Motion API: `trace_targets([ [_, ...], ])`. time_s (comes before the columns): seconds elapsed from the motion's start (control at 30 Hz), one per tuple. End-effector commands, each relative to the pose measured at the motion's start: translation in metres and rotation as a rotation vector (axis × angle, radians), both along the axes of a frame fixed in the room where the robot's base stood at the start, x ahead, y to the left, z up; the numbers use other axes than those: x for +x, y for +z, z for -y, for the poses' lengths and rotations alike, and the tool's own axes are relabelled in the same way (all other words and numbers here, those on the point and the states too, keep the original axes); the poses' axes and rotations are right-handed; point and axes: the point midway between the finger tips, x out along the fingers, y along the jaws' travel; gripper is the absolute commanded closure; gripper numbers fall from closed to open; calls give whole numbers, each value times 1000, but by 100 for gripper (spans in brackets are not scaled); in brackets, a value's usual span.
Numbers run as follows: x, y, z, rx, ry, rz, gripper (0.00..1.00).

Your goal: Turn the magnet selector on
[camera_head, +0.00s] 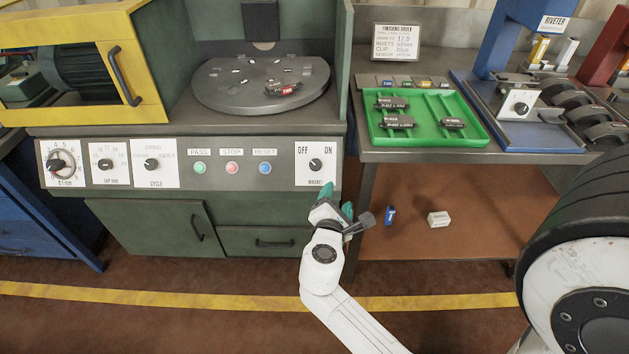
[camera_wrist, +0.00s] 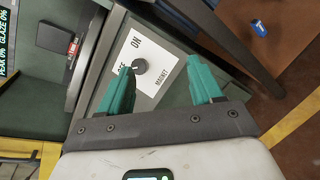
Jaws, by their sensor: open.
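The magnet selector (camera_head: 315,164) is a small black knob on a white plate lettered OFF, ON and MAGNET, at the right end of the grey machine's front panel. In the head view its white mark seems to lean to the upper left, toward OFF, but it is small. In the wrist view the knob (camera_wrist: 139,66) shows between and beyond the fingers. My gripper (camera_head: 338,200) has teal fingers and is just below and to the right of the plate in the head view. In the wrist view the fingers (camera_wrist: 162,82) are spread apart with nothing between them.
The panel also has a cycle knob (camera_head: 152,164) and green, red and blue buttons (camera_head: 232,168). A round table (camera_head: 235,88) above carries a dark brake shoe (camera_head: 284,89). To the right, a bench holds a green tray (camera_head: 470,125). A blue item (camera_head: 390,215) and a white box (camera_head: 438,219) lie below.

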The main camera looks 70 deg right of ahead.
Motion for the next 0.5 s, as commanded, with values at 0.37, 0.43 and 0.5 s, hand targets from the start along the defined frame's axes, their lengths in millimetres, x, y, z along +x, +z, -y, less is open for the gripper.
trace_targets([
  [0.37,57,-39,12,-413,265,-649,35],
  [0.43,61,-41,13,-432,278,-682,35],
  [0.5,64,-41,16,-440,283,-695,35],
])
